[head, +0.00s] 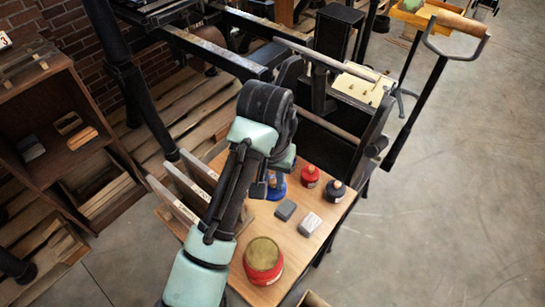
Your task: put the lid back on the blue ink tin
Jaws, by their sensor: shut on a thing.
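The blue ink tin (278,193) stands on the wooden table top, partly hidden behind my wrist and gripper. My gripper (269,181) is right at the top of the blue tin, pointing down. It is shut on what looks like the tin's lid; the lid is mostly hidden by the fingers. I cannot tell whether the lid touches the tin's rim or hangs just above it.
A red tin (310,177) and a black tin (335,190), both with knobbed lids, stand to the right. Upright boards (173,201) stand left; a hand press is behind.

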